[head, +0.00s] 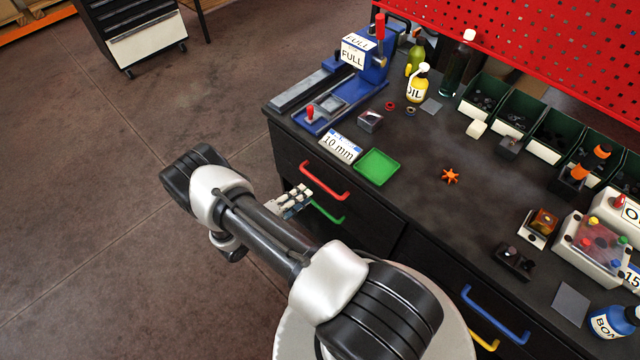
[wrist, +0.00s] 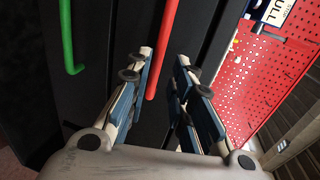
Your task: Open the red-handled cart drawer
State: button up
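The red handle (head: 325,182) is on the upper front of the black drawer cart (head: 290,150), and that drawer looks shut. In the wrist view the red handle (wrist: 165,45) runs upward from between my fingertips. My gripper (head: 292,203) is beside the cart front, just below and left of the red handle in the head view. In the wrist view my gripper (wrist: 161,70) is open and empty, with one finger on each side of the handle's line. I cannot tell how deep the handle lies between the fingers.
A green handle (head: 327,213) sits just below the red one; the wrist view shows this green handle (wrist: 67,38) at left. Blue (head: 495,313) and yellow (head: 483,339) handles are farther right. The cart top (head: 420,215) holds a green tray (head: 377,167) and bottles.

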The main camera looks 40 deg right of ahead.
aim_at(320, 182)
jog(key=b+x, duration=0.1)
jog(key=x, duration=0.8)
jog(key=shift+d, duration=0.1)
jog(key=shift+c, duration=0.2)
jog(key=shift+s, duration=0.1)
grip_shut()
